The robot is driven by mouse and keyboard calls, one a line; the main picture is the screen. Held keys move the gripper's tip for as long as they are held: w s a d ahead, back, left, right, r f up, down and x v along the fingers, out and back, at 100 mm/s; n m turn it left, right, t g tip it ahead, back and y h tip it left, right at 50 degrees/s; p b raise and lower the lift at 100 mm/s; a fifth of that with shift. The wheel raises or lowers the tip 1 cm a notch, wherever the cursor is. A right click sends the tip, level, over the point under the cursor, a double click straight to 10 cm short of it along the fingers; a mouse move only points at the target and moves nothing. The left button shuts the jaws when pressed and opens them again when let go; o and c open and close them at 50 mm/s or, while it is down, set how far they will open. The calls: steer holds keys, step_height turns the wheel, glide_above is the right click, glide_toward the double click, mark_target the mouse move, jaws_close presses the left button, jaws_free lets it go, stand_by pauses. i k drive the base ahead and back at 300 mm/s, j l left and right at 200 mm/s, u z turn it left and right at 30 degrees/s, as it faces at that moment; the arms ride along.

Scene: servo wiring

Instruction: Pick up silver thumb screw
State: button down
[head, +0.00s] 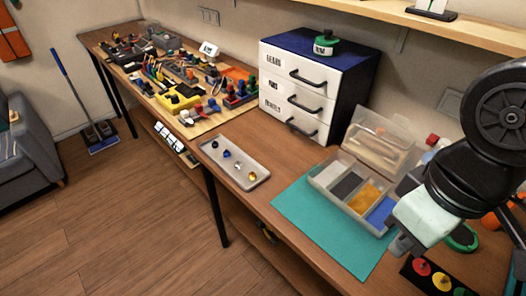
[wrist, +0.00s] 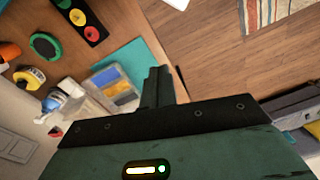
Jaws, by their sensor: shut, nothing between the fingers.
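The silver thumb screw (head: 238,166) is a small pale piece in a shallow grey tray (head: 208,151) on the bench. It sits in a row between a blue screw (head: 227,154) and a gold screw (head: 252,176), with a black one (head: 214,143) at the far end. My gripper (head: 399,245) is over the right part of the bench, well to the right of the tray. In the wrist view its fingers (wrist: 158,84) are together and empty. The tray and screws do not show in the wrist view.
A teal mat (head: 318,222) and an open compartment box (head: 325,184) lie between tray and gripper. A drawer cabinet (head: 283,88) stands behind the tray. A black strip with coloured buttons (head: 432,277) is near my gripper. Cluttered parts (head: 180,97) fill the far bench.

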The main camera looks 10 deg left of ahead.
mark_target(238, 165)
steer(key=i+j+z, duration=0.2)
steer(key=j, duration=0.5)
steer(key=i+j+z, duration=0.15)
steer(key=j, duration=0.5)
steer(key=j+z, duration=0.2)
steer(key=j, duration=0.55)
